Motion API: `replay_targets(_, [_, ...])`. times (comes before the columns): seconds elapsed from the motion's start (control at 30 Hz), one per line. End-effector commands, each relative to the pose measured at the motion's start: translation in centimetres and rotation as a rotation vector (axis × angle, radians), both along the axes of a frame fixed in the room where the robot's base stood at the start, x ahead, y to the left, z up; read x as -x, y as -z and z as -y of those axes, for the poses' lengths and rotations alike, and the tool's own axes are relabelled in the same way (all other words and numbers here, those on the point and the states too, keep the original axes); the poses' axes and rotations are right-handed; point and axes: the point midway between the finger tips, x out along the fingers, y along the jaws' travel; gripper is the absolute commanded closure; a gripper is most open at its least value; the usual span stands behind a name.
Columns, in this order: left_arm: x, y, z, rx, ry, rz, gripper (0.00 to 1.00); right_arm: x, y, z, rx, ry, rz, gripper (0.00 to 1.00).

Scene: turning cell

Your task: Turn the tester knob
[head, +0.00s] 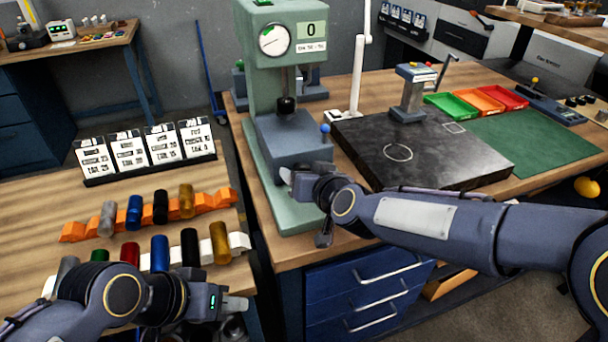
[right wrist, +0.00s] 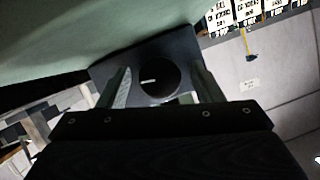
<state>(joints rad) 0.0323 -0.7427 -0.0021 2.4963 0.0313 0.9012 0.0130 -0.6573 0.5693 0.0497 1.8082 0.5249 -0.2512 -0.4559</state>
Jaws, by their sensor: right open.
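The tester (head: 262,120) is a tall pale green machine with a round dial and a display reading 0. In the right wrist view its knob (right wrist: 158,77) is a round black disc with a white mark pointing left, on a dark square plate (right wrist: 110,70). My right gripper (right wrist: 160,88) is open, with one finger on each side of the knob; I cannot tell if they touch it. In the head view my right gripper (head: 287,182) is at the tester's lower front, and the knob is hidden. My left gripper (head: 236,304) is over the left bench; its finger gap is unclear.
Coloured cylinders lie on an orange rack (head: 215,201) and a white rack (head: 238,241) on the left bench. White cards (head: 128,148) stand behind them. Right of the tester are a dark surface plate (head: 450,155), a green mat (head: 540,142) and coloured trays.

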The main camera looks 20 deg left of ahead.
Motion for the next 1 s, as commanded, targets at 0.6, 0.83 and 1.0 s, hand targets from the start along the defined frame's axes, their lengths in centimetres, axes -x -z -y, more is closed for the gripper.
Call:
replay_targets(0.6, [0.0,-0.6,0.0,0.000,0.000,0.000,0.64,4.9,-2.7,4.2,-0.001,-0.001,0.001,0.40])
replay_targets(0.83, [0.0,-0.6,0.0,0.000,0.000,0.000,0.64,5.5,-2.8,4.8,0.000,0.000,0.000,0.40])
replay_targets(1.0, [0.0,-0.6,0.0,0.000,0.000,0.000,0.64,5.5,-2.8,4.8,0.000,0.000,0.000,0.40])
